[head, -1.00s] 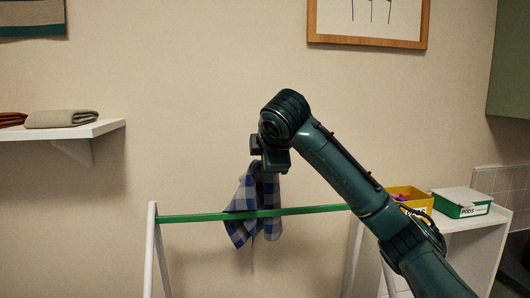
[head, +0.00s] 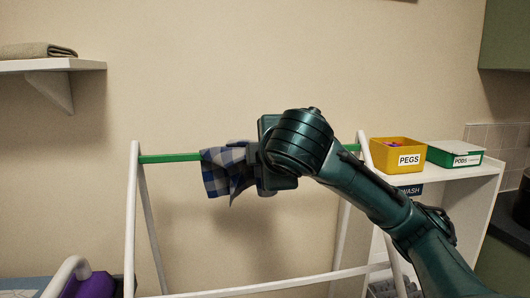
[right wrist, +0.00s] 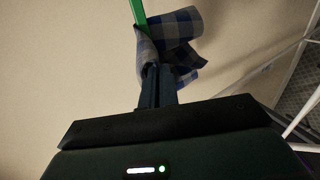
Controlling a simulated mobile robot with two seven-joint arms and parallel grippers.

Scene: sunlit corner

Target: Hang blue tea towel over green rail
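The blue checked tea towel (head: 222,172) is bunched at the green rail (head: 170,158) and hangs a short way below it in the head view. It covers part of the rail; I cannot tell how much cloth is behind it. My right gripper (head: 254,154) is at rail height, at the towel's right side. In the right wrist view, its fingers (right wrist: 159,84) are close together with the towel (right wrist: 178,40) gathered at their tips, and the rail (right wrist: 138,12) runs into the cloth. My arm hides the rail's middle. My left gripper is out of view.
The rail sits on a white frame (head: 131,220). A yellow pegs box (head: 398,152) and a green-and-white pods box (head: 455,154) stand on a white unit at right. A wall shelf (head: 60,65) holds a folded cloth at left. A purple object (head: 92,286) is at lower left.

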